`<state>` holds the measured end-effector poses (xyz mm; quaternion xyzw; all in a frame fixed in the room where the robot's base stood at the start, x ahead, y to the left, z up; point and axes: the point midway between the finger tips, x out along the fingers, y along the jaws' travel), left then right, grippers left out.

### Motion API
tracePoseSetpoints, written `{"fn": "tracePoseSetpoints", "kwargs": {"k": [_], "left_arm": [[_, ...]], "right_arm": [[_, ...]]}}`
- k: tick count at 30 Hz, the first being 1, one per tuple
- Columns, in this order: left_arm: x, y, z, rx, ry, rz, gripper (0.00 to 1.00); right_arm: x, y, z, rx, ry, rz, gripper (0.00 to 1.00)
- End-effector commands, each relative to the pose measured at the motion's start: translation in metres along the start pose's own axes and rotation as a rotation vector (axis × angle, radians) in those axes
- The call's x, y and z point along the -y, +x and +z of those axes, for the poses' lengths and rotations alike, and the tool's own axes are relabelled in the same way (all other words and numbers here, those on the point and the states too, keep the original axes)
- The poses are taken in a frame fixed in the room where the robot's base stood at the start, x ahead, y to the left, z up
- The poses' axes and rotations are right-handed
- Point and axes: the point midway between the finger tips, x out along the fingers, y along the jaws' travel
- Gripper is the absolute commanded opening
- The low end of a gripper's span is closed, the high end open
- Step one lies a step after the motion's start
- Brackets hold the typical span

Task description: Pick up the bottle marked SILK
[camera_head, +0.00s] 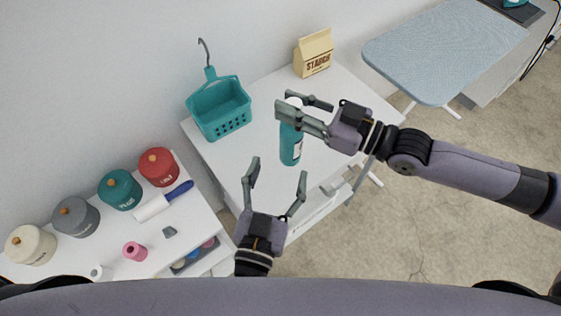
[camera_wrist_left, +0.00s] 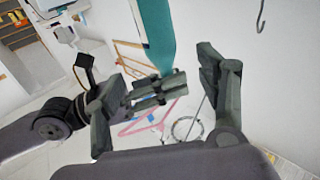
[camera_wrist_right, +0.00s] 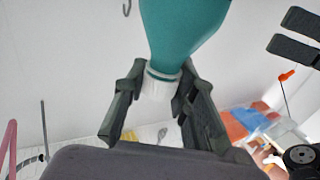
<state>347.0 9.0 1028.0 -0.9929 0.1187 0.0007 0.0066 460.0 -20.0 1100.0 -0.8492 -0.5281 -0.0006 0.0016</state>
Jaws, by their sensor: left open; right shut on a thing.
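A teal bottle (camera_head: 290,147) hangs down from my right gripper (camera_head: 285,102), over the white table. A pale label shows on its side, but its lettering is too small to read. In the right wrist view the teal bottle (camera_wrist_right: 182,30) has a white neck or cap (camera_wrist_right: 160,84), with my right gripper's fingers shut around it. I cannot tell whether the bottle's base touches the table. My left gripper (camera_head: 279,167) is open and empty, below and left of the bottle. The left wrist view also shows the teal bottle (camera_wrist_left: 153,30) beside my right gripper.
On the white table (camera_head: 240,150) are a teal basket (camera_head: 222,110) with a hook and a STARCH bag (camera_head: 314,53). A lower left white unit holds several lidded jars, such as a red jar (camera_head: 158,167), and a lint roller (camera_head: 163,201). An ironing board (camera_head: 445,50) stands right.

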Motion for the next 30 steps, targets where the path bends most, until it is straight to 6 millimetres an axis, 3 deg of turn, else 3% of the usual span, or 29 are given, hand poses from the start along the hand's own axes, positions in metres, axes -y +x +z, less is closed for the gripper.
{"fn": "tracePoseSetpoints", "kwargs": {"k": [21,30], "left_arm": [[0.0,0.099,-0.002,-0.007,0.003,0.003,0.66],[0.0,0.118,-0.001,-0.002,0.001,0.001,0.66]], "right_arm": [[0.0,0.0,-0.001,-0.002,-0.001,0.0,0.0],[0.0,0.0,-0.001,-0.002,-0.001,0.0,0.0]]}}
